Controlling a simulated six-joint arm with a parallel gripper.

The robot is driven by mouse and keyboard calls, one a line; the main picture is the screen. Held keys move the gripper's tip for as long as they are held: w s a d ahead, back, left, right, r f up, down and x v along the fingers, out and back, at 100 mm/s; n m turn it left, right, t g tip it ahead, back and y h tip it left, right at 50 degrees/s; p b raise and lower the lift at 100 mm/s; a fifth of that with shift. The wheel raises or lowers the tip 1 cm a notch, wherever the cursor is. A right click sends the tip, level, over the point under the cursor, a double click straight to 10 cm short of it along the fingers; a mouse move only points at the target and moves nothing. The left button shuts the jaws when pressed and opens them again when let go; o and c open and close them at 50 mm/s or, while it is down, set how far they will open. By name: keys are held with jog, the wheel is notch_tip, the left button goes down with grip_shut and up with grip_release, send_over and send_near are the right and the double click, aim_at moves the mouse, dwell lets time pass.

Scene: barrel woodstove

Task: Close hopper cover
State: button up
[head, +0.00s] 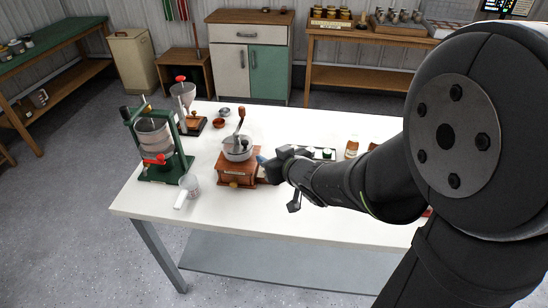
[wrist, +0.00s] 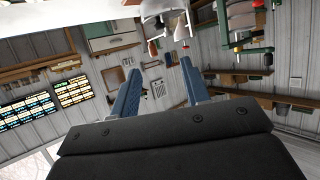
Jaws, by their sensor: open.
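A wooden box grinder (head: 237,172) stands on the white table, with a grey metal hopper (head: 238,153) on top and a crank with a brown knob rising above it. A cover on this hopper cannot be made out clearly at this size. My gripper (head: 264,160) is just right of the grinder at about hopper height, apart from the crank; the arm comes in from the right. In the wrist view its two blue fingers (wrist: 158,72) are spread with nothing between them. The wrist view looks across the room, with table items along its top edge.
A green-framed press (head: 157,145) and a white cup (head: 189,184) stand left of the grinder. A second grinder with a funnel hopper (head: 184,93) and small bowls (head: 219,123) are behind. Jars (head: 351,149) and a tray are to the right.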

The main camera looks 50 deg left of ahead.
jog(key=shift+d+r, duration=0.15)
jog(key=shift+d, duration=0.25)
jog(key=s+a+r+n+g+h, duration=0.2)
jog(key=s+a+r+g+h, duration=0.45)
jog(key=s+a, duration=0.35)
jog(key=m+t+h, duration=0.3)
jog(key=m+t, duration=0.3)
jog(key=t, duration=0.1)
send_near(245, 142)
jog(key=x, duration=0.8)
jog(key=shift+r, duration=0.1)
jog(key=shift+m, duration=0.3)
grip_shut()
